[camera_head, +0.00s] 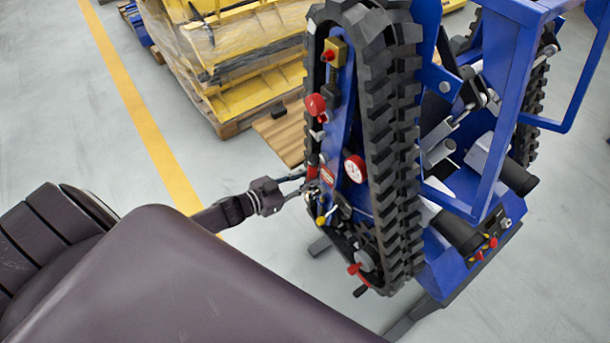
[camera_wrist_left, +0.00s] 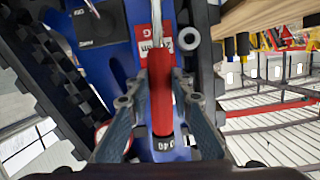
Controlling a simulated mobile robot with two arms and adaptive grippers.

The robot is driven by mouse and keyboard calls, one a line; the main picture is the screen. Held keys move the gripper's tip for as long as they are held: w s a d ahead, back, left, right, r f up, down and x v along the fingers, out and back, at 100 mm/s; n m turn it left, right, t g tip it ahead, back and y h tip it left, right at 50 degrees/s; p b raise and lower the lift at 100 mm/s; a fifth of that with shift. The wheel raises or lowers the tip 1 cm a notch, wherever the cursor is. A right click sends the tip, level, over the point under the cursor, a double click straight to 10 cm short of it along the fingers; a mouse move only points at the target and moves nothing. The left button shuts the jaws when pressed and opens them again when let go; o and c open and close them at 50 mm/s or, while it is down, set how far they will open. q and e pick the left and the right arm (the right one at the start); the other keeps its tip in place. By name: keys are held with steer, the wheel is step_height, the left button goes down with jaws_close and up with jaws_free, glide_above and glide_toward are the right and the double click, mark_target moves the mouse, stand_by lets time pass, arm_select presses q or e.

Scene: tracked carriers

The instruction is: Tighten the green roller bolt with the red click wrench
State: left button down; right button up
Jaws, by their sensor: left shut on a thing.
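A red-handled wrench (camera_wrist_left: 160,92) lies between the fingers of my left gripper (camera_wrist_left: 160,101) in the left wrist view. Its metal shaft runs up the picture along the blue carrier panel. The gripper is shut on the red handle. In the head view my left gripper (camera_head: 304,186) is at the side of the blue track frame (camera_head: 340,125), close to its lower middle, and the wrench there is small and partly hidden. I cannot make out a green roller bolt in either view. My right gripper is not in view.
A black rubber track (camera_head: 400,130) surrounds the frame. A white-faced gauge (camera_head: 355,168) and red knobs (camera_head: 315,104) stick out near the gripper. A pale roller (camera_wrist_left: 190,33) is beside the wrench shaft. Wrapped pallets (camera_head: 235,60) stand behind; the floor left is clear.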

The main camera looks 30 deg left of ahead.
arm_select(q)
steer(key=shift+d+r, duration=0.1)
steer(key=shift+s+d+m, duration=0.2)
steer(key=shift+d+m, duration=0.3)
steer(key=shift+d, duration=0.1)
steer(key=shift+s+d+f+m+y, duration=0.15)
steer(key=shift+d+m, duration=0.05)
steer(key=shift+d, duration=0.1)
steer(key=shift+s+d+f+m+y, duration=0.1)
steer(key=shift+d+m+y, duration=0.1)
steer(key=shift+d, duration=0.1)
stand_by(0.4)
steer(key=shift+s+d+f+m+t+y, duration=0.15)
steer(key=shift+d+m, duration=0.1)
steer(key=shift+d, duration=0.05)
steer(key=shift+s+d+f+m+t+y, duration=0.1)
steer(key=shift+d+m+t, duration=0.05)
steer(key=shift+d+m, duration=0.15)
